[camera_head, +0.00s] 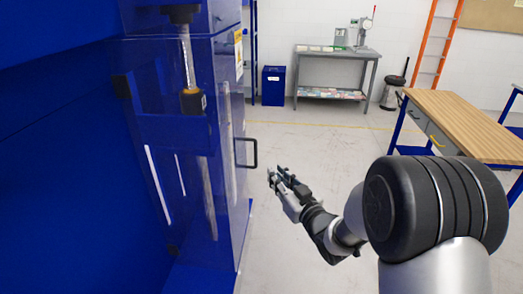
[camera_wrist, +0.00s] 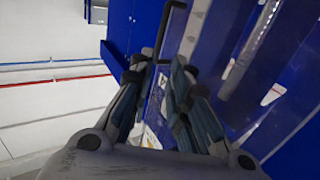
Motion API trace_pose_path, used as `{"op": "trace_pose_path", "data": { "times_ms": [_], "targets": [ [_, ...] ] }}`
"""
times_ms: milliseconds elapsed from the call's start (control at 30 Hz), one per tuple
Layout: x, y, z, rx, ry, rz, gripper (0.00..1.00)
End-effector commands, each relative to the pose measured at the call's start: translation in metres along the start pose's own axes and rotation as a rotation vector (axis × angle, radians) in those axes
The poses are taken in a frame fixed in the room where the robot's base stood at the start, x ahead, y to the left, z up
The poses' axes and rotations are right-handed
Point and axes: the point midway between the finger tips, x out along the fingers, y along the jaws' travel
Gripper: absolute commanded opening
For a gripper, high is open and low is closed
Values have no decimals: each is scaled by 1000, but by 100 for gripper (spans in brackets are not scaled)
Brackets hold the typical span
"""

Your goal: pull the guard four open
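The guard door (camera_head: 190,140) is a see-through panel on the blue machine at the left in the head view. It appears closed. Its black bar handle (camera_head: 254,153) stands out on the right side of the machine. My gripper (camera_head: 272,176) is just right of and slightly below the handle in the head view, with a small gap. In the wrist view, my gripper (camera_wrist: 163,66) has its two fingers apart. The black handle (camera_wrist: 172,22) shows beyond and between the fingertips. Nothing is clearly held, and contact cannot be told.
Inside the machine a vertical press rod (camera_head: 188,60) shows through the guard. A wooden-topped workbench (camera_head: 470,115) stands at the right. A grey table (camera_head: 335,53), a blue bin (camera_head: 273,85) and a trash can (camera_head: 391,92) are at the back. The floor between is clear.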

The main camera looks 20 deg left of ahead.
Motion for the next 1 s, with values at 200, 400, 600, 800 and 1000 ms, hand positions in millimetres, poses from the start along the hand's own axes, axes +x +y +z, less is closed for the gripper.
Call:
{"op": "trace_pose_path", "data": {
  "times_ms": [200,400,600,800,1000],
  "targets": [
    [48,0,2,-1,1,-1,17],
    [92,0,2,-1,1,0,17],
    [127,0,2,0,0,1,17],
    [146,0,1,0,-2,1,17],
    [150,1,0,1,-1,2,17]
  ]
}}
